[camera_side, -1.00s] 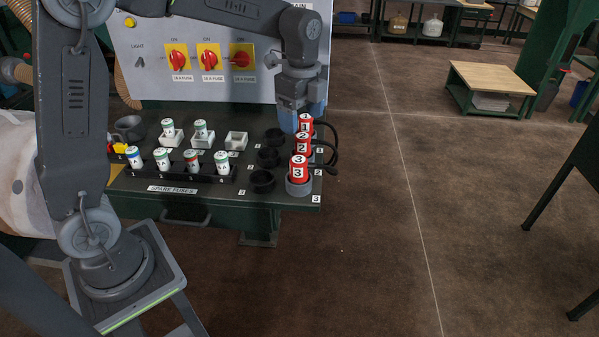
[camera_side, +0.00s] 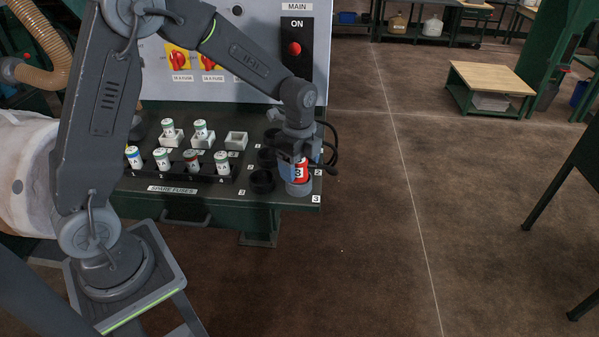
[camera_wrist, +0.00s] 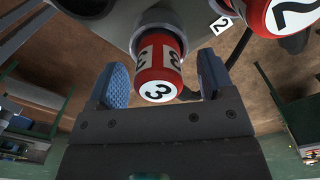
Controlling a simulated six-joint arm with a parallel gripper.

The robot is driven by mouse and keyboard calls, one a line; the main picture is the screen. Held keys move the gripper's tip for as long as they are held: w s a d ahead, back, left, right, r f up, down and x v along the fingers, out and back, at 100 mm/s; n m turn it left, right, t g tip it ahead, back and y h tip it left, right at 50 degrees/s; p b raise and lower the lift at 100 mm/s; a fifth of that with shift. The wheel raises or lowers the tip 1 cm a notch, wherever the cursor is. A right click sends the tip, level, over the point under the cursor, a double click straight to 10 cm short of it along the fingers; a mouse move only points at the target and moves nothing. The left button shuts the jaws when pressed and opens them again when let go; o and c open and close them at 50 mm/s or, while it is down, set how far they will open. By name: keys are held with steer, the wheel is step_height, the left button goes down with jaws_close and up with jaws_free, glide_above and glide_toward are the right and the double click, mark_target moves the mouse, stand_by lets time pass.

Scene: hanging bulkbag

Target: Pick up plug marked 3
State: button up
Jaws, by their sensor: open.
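The red plug marked 3 (camera_side: 300,171) stands upright in a grey round socket (camera_side: 299,187) at the front right corner of the bench. In the wrist view the plug marked 3 (camera_wrist: 160,68) lies between the two blue finger pads, with a gap on each side. My gripper (camera_side: 294,172) is open around its upper part; it also shows in the wrist view (camera_wrist: 162,84). The plug marked 2 (camera_wrist: 275,15) shows at the wrist view's top right. In the side view my gripper and wrist hide plugs 1 and 2.
Empty black sockets (camera_side: 262,181) stand just left of the plug. A rack of spare fuses (camera_side: 163,160) lies further left. A black cable (camera_side: 332,150) loops behind at the right. The panel with red switches (camera_side: 294,48) rises behind the bench.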

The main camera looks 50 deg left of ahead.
steer(key=shift+f, duration=0.55)
steer(key=c, duration=1.1)
steer(key=shift+r, duration=0.15)
